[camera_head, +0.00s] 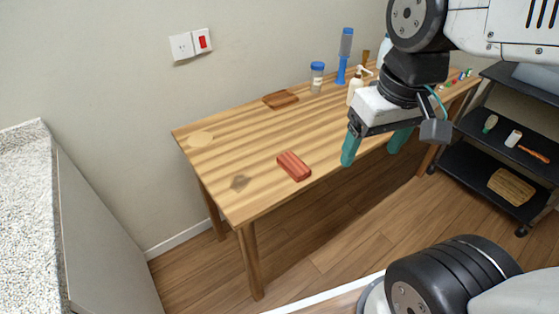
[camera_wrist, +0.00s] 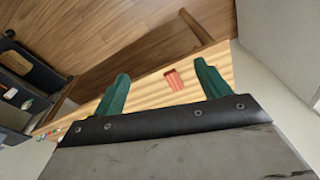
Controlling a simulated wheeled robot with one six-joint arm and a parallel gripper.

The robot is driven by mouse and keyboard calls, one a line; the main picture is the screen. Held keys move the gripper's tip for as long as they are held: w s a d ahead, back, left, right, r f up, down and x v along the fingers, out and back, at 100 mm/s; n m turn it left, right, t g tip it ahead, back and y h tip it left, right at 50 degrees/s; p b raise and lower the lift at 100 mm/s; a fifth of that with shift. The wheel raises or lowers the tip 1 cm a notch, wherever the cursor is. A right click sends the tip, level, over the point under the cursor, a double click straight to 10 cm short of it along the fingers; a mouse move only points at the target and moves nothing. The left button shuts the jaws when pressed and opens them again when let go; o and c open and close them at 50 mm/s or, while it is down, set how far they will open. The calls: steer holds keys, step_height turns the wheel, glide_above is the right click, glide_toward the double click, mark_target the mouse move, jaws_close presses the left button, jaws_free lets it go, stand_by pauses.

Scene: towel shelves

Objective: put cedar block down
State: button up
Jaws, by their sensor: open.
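The cedar block (camera_head: 293,166) is a small reddish, grained block lying flat on the wooden table (camera_head: 250,150), near its front edge. It also shows in the wrist view (camera_wrist: 173,80), between the green fingers and beyond them. My gripper (camera_head: 372,150) has green fingers spread wide apart, with nothing between them. It is to the right of the block, in the air near the table's front edge, and apart from the block.
A blue-lidded jar (camera_head: 317,77), a pump bottle (camera_head: 357,86) and a blue item (camera_head: 344,57) stand at the back. A black shelf cart (camera_head: 500,150) is at right.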

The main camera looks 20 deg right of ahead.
steer(key=w+a+f+n, duration=0.1)
steer(key=w+f, duration=0.3)
steer(key=w, duration=0.3)
steer(key=w+a+f+n, duration=0.1)
steer(key=w+f, duration=0.2)
steer(key=w, duration=0.4)
steer(key=n+t, duration=0.1)
glide_toward(294, 163)
steer(key=shift+s+d+f+y, duration=0.15)
steer(key=shift+d+f+y, duration=0.2)
steer(key=shift+d+y, duration=0.1)
steer(key=x, duration=0.8)
steer(key=shift+w+a+f, duration=0.1)
steer(key=shift+w+a, duration=0.05)
steer(key=shift+w, duration=0.1)
steer(key=c, duration=1.2)
steer(key=shift+o, duration=0.2)
